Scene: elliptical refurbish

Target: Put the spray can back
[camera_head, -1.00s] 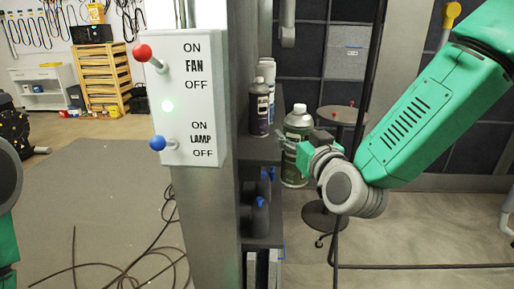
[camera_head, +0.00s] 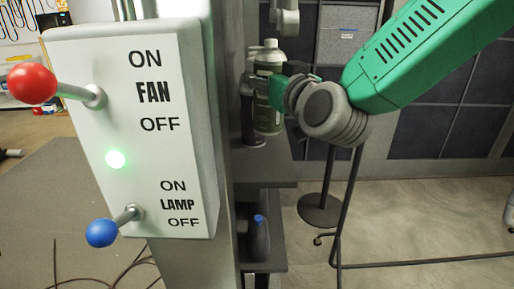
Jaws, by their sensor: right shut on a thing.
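The spray can (camera_head: 268,66) is a dark green can with a pale top, upright beside the grey post. My right gripper (camera_head: 264,88) comes in from the right and is shut on the can around its middle. The can is over or just in front of the upper shelf (camera_head: 268,172); I cannot tell whether its base touches anything. My fingers hide part of the can. My left gripper is not in view.
A switch panel (camera_head: 187,146) with a red knob (camera_head: 32,83) and a blue knob (camera_head: 101,232) stands close at left. A dark bottle (camera_head: 249,125) is on the upper shelf, partly hidden. A blue-capped bottle (camera_head: 259,240) stands on the shelf below.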

